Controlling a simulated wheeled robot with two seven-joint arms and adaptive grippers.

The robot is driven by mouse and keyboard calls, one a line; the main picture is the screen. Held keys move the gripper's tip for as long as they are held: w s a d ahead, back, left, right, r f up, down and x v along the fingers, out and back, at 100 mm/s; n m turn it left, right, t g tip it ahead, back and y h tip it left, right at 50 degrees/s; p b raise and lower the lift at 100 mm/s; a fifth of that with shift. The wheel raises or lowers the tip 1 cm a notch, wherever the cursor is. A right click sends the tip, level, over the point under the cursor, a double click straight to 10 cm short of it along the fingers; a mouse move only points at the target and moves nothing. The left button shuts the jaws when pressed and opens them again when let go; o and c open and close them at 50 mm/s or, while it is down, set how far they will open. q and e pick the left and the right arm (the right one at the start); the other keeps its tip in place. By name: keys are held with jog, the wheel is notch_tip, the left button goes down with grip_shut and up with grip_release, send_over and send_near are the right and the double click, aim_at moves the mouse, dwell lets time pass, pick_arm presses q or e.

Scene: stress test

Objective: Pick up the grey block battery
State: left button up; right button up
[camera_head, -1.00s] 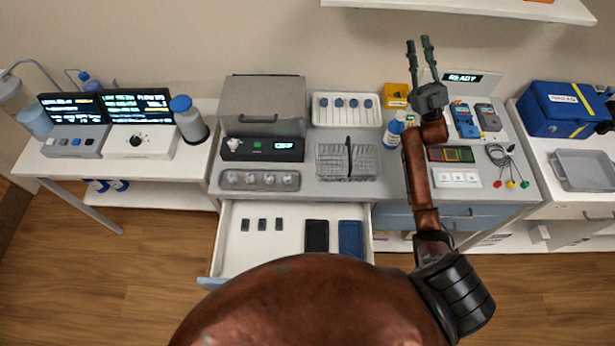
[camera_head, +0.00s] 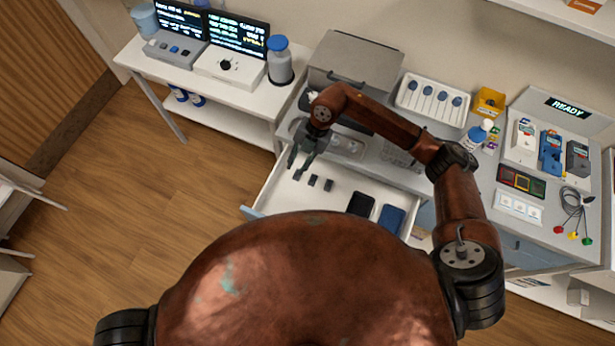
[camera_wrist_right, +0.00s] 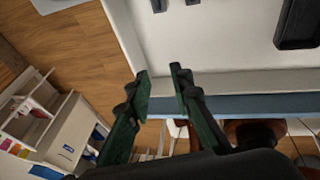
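Small dark grey blocks lie in a row in the open white drawer (camera_head: 343,184). Two show clearly in the head view: one block (camera_head: 313,180) and another to its right (camera_head: 328,185). My right gripper (camera_head: 295,170) hovers at the drawer's left end, beside the row, and may hide a further block. In the right wrist view the gripper (camera_wrist_right: 161,76) is open with nothing between its fingers. It points over the drawer's edge, with parts of two blocks (camera_wrist_right: 158,5) (camera_wrist_right: 192,2) at the top of the picture, apart from the fingers. My left gripper is out of view.
A black case (camera_head: 360,205) and a blue case (camera_head: 391,219) lie in the drawer's right part. The counter above holds a grey lidded machine (camera_head: 352,62), a white tray (camera_head: 432,100) and a bottle (camera_head: 476,137). Open wooden floor (camera_head: 160,210) lies to the left.

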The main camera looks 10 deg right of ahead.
aim_at(313, 178)
jog(key=d+f+h+b, duration=0.1)
jog(key=f+b, duration=0.1)
jog(key=f, duration=0.2)
jog(key=w+d+f+t+h+b, duration=0.1)
jog(key=d+f+b, duration=0.1)
jog(key=f, duration=0.3)
jog(key=d+f+h+b, duration=0.2)
jog(key=f, duration=0.2)
jog(key=shift+w+d+f+t, duration=0.25)
jog(key=shift+w+f+t, duration=0.05)
jog(key=shift+f, duration=0.55)
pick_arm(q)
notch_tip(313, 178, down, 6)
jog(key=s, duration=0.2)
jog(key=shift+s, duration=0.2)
pick_arm(e)
grip_shut()
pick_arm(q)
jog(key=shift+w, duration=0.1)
pick_arm(e)
jog(key=shift+r, duration=0.15)
